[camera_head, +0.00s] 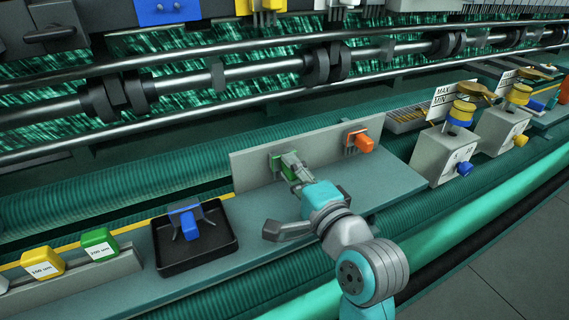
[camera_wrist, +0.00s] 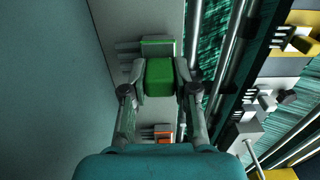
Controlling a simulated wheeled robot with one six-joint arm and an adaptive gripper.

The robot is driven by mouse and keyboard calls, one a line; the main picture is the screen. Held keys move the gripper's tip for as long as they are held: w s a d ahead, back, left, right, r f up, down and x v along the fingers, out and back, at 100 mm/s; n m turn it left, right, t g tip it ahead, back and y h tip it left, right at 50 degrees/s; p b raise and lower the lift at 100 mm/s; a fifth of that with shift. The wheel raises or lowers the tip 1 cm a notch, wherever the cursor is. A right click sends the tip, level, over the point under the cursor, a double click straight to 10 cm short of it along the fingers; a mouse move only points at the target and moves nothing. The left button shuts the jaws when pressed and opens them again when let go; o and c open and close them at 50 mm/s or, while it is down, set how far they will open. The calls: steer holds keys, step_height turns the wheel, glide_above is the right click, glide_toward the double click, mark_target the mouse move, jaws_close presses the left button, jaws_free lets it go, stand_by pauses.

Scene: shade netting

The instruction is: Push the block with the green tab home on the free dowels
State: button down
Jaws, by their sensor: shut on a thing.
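The block with the green tab (camera_wrist: 160,78) is between my fingertips in the wrist view; its green face is toward the camera. My gripper (camera_head: 293,166) is shut on it at the grey upright plate (camera_head: 252,172). Just beyond it in the wrist view is a grey piece with a green edge (camera_wrist: 157,44); thin prongs stick out to its left. I cannot tell whether this is part of the held block. The fingers hide the contact with the dowels, so how far on it sits is unclear.
A block with an orange tab (camera_head: 362,140) sits on the same plate to the right. A block with a blue tab (camera_head: 187,222) lies in a black tray (camera_head: 163,264) at left. Labelled yellow (camera_head: 43,263) and green (camera_head: 100,243) blocks stand further left. Rollers run behind.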

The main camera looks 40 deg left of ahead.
steer(key=shift+s+d, duration=0.25)
steer(key=shift+d, duration=0.4)
steer(key=shift+v, duration=1.5)
steer(key=shift+v, duration=1.95)
steer(key=shift+r, duration=0.1)
